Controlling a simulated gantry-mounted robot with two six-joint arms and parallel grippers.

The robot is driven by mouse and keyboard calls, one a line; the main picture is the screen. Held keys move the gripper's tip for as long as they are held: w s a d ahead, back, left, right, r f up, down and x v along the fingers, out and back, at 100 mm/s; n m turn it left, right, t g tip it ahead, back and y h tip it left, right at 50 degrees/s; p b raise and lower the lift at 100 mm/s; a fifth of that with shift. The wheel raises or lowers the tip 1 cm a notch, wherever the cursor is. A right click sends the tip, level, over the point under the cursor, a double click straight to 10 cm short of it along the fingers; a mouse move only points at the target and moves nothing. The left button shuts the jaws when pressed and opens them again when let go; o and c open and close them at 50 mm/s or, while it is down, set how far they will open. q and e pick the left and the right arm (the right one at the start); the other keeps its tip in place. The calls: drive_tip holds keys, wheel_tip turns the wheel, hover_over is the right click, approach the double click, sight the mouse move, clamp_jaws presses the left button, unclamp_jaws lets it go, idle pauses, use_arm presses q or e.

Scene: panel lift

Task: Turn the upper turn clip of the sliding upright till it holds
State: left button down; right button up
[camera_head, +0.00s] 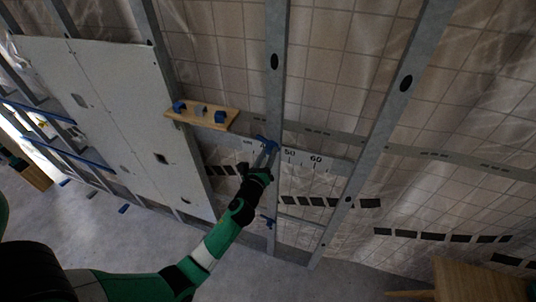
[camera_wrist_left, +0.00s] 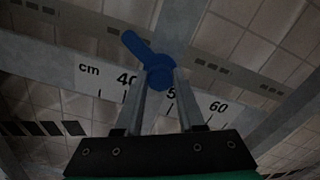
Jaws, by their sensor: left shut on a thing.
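The sliding upright (camera_head: 276,95) is a grey metal stud in the middle of the head view. Its upper turn clip (camera_head: 262,138) is blue and sits at the printed scale. In the left wrist view the clip (camera_wrist_left: 158,70) shows a round hub with a lever slanting to the upper left. My left gripper (camera_head: 268,152) is shut on the clip; in the wrist view its two fingers (camera_wrist_left: 160,88) stand either side of the hub. The lower turn clip (camera_head: 268,222) is blue, further down the upright. Whether the upper clip holds cannot be told. My right gripper is not in view.
A scale rail (camera_head: 315,163) with centimetre marks crosses behind the clip. A wooden shelf (camera_head: 203,117) with small blocks is to the left, beside a white panel (camera_head: 110,110). Another metal stud (camera_head: 385,120) stands to the right. A wooden table (camera_head: 480,280) is at lower right.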

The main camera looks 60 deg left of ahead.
use_arm(q)
drive_tip(key=shift+n, duration=0.3)
drive_tip(key=n+b, duration=0.2)
drive_tip(key=n, duration=0.4)
drive_tip(key=shift+f, duration=0.1)
drive_tip(key=n+b, duration=0.2)
drive_tip(key=n, duration=0.3)
drive_tip(key=shift+n, duration=0.3)
drive_tip(key=n+b, duration=0.3)
drive_tip(key=n, duration=0.3)
drive_tip(key=shift+f, duration=0.1)
drive_tip(key=n+b, duration=0.2)
drive_tip(key=n, duration=0.2)
drive_tip(key=shift+n+b, duration=0.4)
drive_tip(key=shift+n, duration=0.4)
drive_tip(key=c, duration=0.5)
unclamp_jaws()
